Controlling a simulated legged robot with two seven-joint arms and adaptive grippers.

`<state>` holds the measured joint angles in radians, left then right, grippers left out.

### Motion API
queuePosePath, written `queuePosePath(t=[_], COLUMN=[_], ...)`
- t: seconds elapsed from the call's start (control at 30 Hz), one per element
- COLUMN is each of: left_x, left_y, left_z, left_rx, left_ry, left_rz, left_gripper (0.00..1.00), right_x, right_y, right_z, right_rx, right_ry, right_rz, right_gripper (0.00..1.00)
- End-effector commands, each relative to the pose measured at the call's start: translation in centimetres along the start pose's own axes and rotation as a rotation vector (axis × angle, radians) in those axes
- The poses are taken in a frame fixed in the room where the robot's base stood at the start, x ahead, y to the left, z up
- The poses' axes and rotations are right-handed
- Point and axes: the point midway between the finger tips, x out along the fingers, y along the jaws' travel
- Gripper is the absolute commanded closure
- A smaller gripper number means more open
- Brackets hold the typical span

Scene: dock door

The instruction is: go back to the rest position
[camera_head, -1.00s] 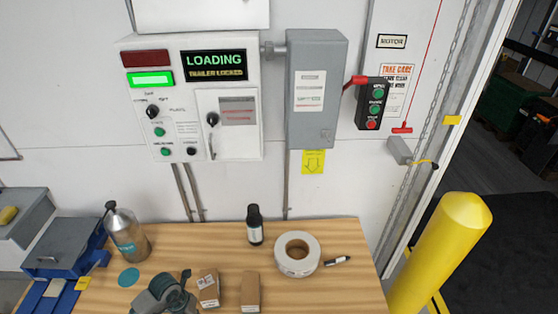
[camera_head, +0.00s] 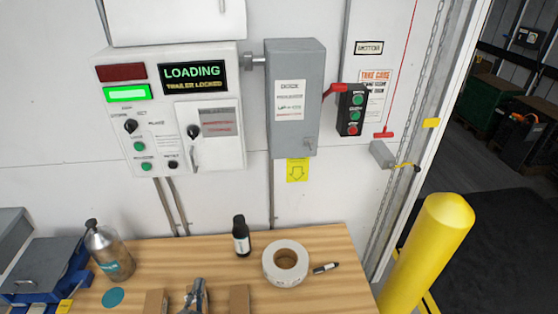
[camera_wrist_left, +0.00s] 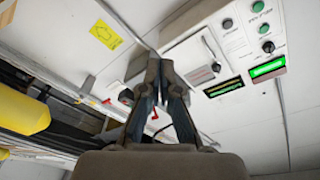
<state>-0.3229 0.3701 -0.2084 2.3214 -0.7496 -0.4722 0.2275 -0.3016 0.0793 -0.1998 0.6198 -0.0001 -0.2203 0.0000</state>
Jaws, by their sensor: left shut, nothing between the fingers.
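My left gripper (camera_head: 199,292) shows at the bottom edge of the head view, in front of the small cardboard boxes. Only its narrow fingers show there. In the left wrist view its fingers (camera_wrist_left: 164,80) point up and meet at the tips, shut with nothing between them. Beyond them are the wall and the control panel, seen at a tilt. My right gripper is in neither view.
A wooden table (camera_head: 330,295) holds a metal spray bottle (camera_head: 109,255), a black bottle (camera_head: 241,238), a tape roll (camera_head: 286,264), a marker (camera_head: 326,268) and small boxes (camera_head: 239,300). Behind is a wall control panel (camera_head: 152,65). A yellow bollard (camera_head: 428,250) stands right.

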Motion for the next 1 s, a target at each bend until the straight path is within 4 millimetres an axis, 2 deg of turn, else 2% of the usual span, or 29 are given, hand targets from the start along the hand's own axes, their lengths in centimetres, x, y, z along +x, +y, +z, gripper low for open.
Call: queuePosePath(t=[0.03,0.1,0.2,0.37,0.6,0.63,0.87,1.0], left_x=[-1.4,-4.0,-8.1,-14.2,-22.3,-22.7,-21.8,-22.3], left_y=[0.8,2.6,5.5,9.6,13.9,14.5,20.1,24.2], left_z=[3.1,7.2,10.8,13.0,12.6,12.9,19.1,23.6], left_rx=[-0.091,-0.201,-0.306,-0.408,-0.502,-0.504,-0.49,-0.483], left_ry=[-0.169,-0.403,-0.657,-0.932,-1.21,-1.228,-1.252,-1.272], left_rz=[0.014,0.063,0.161,0.325,0.581,0.6,0.607,0.619], left_gripper=[1.0,1.0,1.0,1.0,1.0,1.0,1.0,1.0], right_x=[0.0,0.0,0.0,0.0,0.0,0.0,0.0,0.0], right_y=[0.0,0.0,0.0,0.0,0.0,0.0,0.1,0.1], right_z=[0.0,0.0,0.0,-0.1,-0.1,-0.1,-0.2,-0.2], right_rx=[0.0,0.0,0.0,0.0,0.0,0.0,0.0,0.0], right_ry=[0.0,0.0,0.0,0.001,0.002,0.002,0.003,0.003], right_rz=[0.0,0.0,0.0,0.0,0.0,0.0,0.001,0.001], right_gripper=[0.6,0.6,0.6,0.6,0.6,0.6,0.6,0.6])
